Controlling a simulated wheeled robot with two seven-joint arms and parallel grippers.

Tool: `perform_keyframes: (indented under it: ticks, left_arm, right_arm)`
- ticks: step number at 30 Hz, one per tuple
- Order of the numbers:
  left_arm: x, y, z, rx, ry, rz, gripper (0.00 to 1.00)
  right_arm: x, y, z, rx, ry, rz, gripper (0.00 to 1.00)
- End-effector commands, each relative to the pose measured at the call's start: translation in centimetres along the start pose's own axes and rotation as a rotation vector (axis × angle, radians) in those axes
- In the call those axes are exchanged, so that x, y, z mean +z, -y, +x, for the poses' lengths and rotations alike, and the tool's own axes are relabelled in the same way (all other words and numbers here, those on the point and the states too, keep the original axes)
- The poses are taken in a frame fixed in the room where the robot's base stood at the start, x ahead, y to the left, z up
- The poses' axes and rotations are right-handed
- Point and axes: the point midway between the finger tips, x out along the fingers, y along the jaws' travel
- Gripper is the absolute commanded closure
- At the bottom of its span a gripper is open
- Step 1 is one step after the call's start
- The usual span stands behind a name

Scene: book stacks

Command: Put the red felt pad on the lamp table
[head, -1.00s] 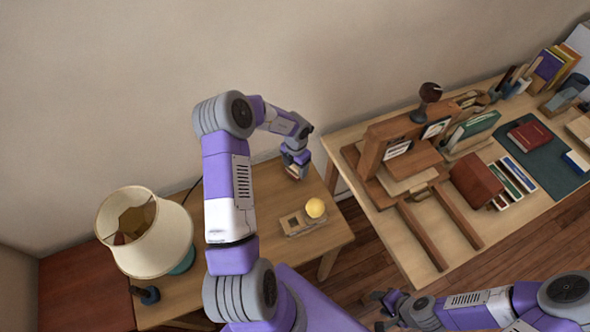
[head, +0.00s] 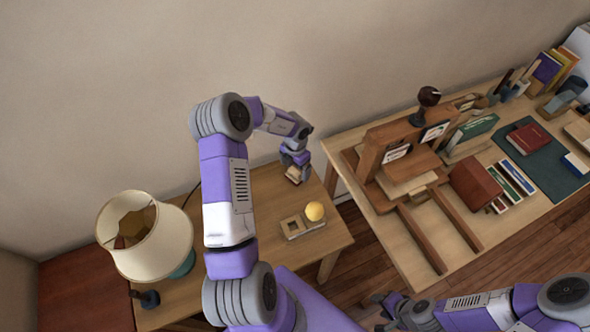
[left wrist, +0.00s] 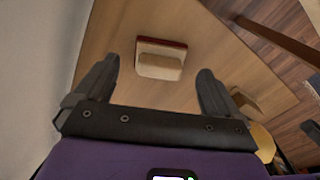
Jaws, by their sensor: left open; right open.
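The lamp table (head: 265,205) is a light wooden table at the left in the head view, with bare wood also in the left wrist view (left wrist: 120,30). A small pale block (left wrist: 158,66) lies on it, with a dark red strip (left wrist: 163,42) along its far edge. The strip looks like the red felt pad, mostly hidden by the block. My left gripper (head: 295,166) is over the block, its open fingers apart on either side (left wrist: 158,75) and nothing held. My right gripper (head: 382,310) is open and empty at the lower edge, away from both tables.
A cream-shaded lamp (head: 143,235) stands at the table's left end. A wooden holder (head: 293,228) with a yellow ball (head: 315,211) is near its front right. Across a floor gap, the larger desk (head: 400,240) carries a wooden press (head: 372,155), books and boxes.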

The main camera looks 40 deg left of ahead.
Motion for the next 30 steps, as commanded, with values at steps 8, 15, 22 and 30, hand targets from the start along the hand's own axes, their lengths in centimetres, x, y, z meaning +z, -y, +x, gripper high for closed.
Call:
perform_keyframes:
  ticks: [8,15,22,30]
  left_arm:
    - [0.0,-0.1,-6.4,0.002,0.002,-0.003,0.03]
    - [0.0,-0.1,-8.9,0.001,0.0,-0.001,0.03]
    - [0.0,-0.1,-9.1,0.0,0.0,-0.001,0.03]
    - [0.0,-0.1,-9.0,0.0,0.0,-0.001,0.03]
  right_arm:
    - [0.1,0.8,-2.1,0.0,0.0,0.0,0.52]
    - [0.1,1.0,-2.7,0.0,0.0,0.0,0.52]
    - [0.1,1.0,-2.7,0.0,0.0,0.0,0.52]
    - [0.1,1.0,-2.7,0.0,0.0,0.0,0.52]
